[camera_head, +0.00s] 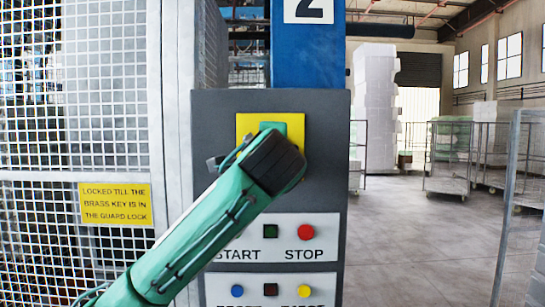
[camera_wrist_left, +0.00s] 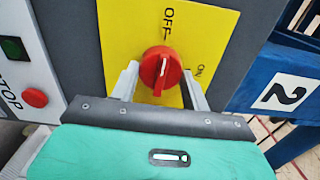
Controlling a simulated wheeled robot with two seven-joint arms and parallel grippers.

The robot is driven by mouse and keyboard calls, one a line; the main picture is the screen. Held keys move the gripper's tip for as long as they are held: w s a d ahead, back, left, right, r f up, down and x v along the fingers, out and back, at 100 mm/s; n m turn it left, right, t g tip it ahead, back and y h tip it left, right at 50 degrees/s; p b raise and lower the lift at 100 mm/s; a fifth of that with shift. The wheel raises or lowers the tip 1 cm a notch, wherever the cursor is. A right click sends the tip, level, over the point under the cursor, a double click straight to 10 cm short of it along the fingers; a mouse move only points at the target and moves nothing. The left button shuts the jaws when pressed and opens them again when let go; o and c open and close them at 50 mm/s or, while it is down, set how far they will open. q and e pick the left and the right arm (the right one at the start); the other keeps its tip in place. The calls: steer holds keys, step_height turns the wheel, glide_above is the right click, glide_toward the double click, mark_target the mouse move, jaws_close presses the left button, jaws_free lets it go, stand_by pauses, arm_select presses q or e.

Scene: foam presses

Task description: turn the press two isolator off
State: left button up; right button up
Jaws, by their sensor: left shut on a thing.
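The press two isolator is a round red knob (camera_wrist_left: 150,64) on a yellow plate (camera_wrist_left: 112,30), in the left wrist view. The plate is marked OFF at the top and ON at the right. The white line on the knob's ridge points up, roughly at the OFF mark. My left gripper (camera_wrist_left: 161,72) is shut on the knob, one finger at each side. In the head view the yellow plate (camera_head: 243,124) sits on the grey panel below the blue post marked 2, and my left arm hides the knob. My right gripper is in neither view.
Below the isolator are a dark green START button (camera_head: 270,231) and a red STOP button (camera_head: 306,232). Lower are blue (camera_head: 237,291) and yellow (camera_head: 304,291) buttons. A mesh guard (camera_head: 105,110) stands at left. Wheeled cages (camera_head: 448,160) and open floor lie at right.

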arm_select(q)
steer(key=shift+n, duration=0.3)
steer(key=o, duration=1)
steer(key=shift+a, duration=0.1)
steer(key=shift+s, duration=0.1)
steer(key=s+b, duration=0.5)
steer(key=s, duration=0.8)
steer(key=shift+s, duration=0.25)
